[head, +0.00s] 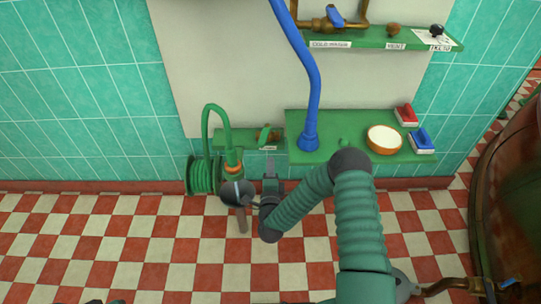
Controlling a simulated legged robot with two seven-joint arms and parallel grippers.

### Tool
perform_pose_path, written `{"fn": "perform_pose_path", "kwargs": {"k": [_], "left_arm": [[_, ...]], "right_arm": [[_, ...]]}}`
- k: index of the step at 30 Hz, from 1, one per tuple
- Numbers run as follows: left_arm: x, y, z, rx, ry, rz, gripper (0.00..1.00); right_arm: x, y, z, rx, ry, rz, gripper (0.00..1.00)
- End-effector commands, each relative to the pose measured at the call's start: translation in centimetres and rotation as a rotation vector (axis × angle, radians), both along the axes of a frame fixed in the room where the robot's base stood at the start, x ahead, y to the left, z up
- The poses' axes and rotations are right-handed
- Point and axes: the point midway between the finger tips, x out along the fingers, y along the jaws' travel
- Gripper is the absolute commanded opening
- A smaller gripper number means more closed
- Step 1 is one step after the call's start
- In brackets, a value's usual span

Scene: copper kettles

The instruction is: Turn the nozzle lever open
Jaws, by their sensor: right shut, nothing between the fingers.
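The green hose (224,118) arches up from its reel and comes down to an orange-and-yellow collar (233,169). Below the collar is a dark grey rounded nozzle (236,193) with a brown stem pointing down. A thin bluish streak on its face may be the lever; it is too small to tell its position. My left gripper does not show clearly.
The hose reel (202,175) stands by the tiled wall. A green shelf (362,152) holds a blue pipe's foot (309,141), a round bowl (384,138) and red and blue brushes (421,140). A copper vessel (506,200) stands at right. The chequered floor at left is clear.

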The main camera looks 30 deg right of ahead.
Motion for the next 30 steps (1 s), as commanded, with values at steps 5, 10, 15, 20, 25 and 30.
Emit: {"fn": "perform_pose_path", "kwargs": {"k": [5,10,15,20,25,30], "left_arm": [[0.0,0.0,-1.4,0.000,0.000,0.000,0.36],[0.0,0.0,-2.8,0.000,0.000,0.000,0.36],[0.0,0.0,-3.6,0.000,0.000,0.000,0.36],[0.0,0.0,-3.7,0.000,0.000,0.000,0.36],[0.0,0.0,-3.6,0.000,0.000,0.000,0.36],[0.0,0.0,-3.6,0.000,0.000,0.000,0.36]], "right_arm": [[2.3,-1.5,-0.2,-0.004,-0.004,-0.002,0.00],[5.3,-3.5,-0.3,-0.007,-0.003,-0.003,0.00],[7.3,-4.7,-0.2,-0.005,0.000,-0.002,0.00],[8.0,-5.1,0.1,-0.006,0.002,-0.001,0.00],[8.0,-5.1,0.1,-0.006,0.002,-0.001,0.00],[8.0,-5.1,0.1,-0.006,0.002,-0.001,0.00]]}}
